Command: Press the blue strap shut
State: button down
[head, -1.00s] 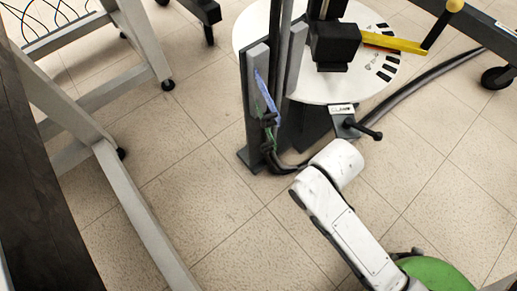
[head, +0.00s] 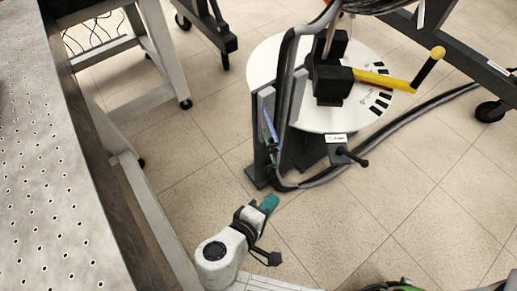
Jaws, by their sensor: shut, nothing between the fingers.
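The blue strap (head: 270,124) is a thin strip on the dark upright post by the round white disc. It is seen nearly edge-on, with a green strip (head: 274,134) just below it, and I cannot tell if it is open or closed. My gripper (head: 270,203) is at the lower middle of the head view, with teal fingers shut and empty. It is over the floor, in front of and below the post, apart from the strap.
A thick grey cable (head: 286,88) runs along the post, then across the floor to the right. The white disc (head: 262,72) carries a black block with a yellow handle (head: 385,81). A perforated table (head: 45,150) stands at left.

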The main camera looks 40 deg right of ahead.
jog(key=w+a+r+n+t+h+p, duration=0.2)
jog(key=a+r+n+t+h+p, duration=0.1)
jog(key=a+r+t, duration=0.6)
jog(key=w+d+r+g, duration=0.1)
jog(key=w+d, duration=0.4)
jog(key=d, duration=0.5)
jog(key=shift+w+d+r, duration=0.15)
jog(key=shift+d+r, duration=0.2)
jog(key=shift+d, duration=0.05)
